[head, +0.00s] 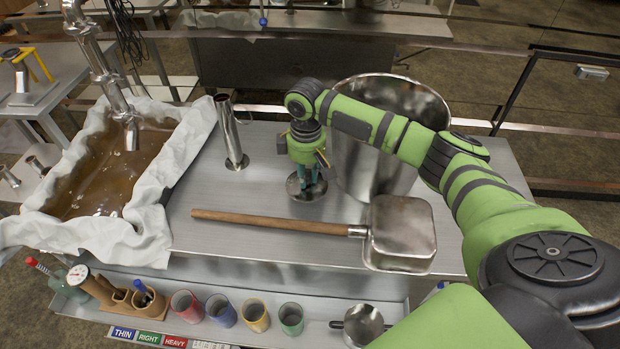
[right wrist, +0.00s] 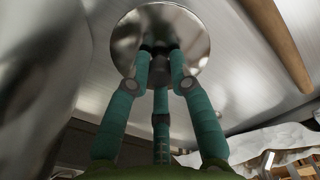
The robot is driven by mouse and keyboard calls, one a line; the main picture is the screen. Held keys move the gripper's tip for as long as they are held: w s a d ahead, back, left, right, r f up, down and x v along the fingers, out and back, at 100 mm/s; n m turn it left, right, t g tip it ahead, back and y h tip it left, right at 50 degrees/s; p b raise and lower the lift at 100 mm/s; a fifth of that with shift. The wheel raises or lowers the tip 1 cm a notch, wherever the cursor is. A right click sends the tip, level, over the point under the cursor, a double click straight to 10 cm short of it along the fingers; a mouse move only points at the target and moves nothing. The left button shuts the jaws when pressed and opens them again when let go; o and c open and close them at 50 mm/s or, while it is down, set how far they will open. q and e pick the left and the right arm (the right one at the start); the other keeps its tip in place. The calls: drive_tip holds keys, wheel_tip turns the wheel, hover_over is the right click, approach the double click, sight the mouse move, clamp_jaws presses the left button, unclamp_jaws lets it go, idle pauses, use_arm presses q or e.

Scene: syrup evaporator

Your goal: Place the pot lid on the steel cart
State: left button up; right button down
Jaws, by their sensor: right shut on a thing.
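The pot lid (head: 297,190) is a small round shiny steel disc, low over or on the brushed steel top (head: 270,262), which looks like the steel cart. I cannot tell whether it touches the top. My right gripper (head: 308,184) points down and is shut on the lid's middle. In the right wrist view the teal fingers (right wrist: 160,52) close together at the centre of the lid (right wrist: 190,35); the grasped part is hidden between them. My left gripper is out of view.
A large steel pot (head: 365,165) stands close right of the gripper. A wooden-handled scoop (head: 400,230) lies in front. A steel tube (head: 230,135) stands to the left, beside a cloth-lined pan (head: 105,170) of brown liquid. Coloured cups (head: 222,310) line the front shelf.

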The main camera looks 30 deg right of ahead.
sight(307, 184)
drive_tip(key=shift+f, duration=1.75)
drive_tip(key=c, duration=1.1)
unclamp_jaws()
drive_tip(key=shift+f, duration=0.15)
wheel_tip(307, 184, up, 12)
drive_tip(key=shift+r, duration=0.2)
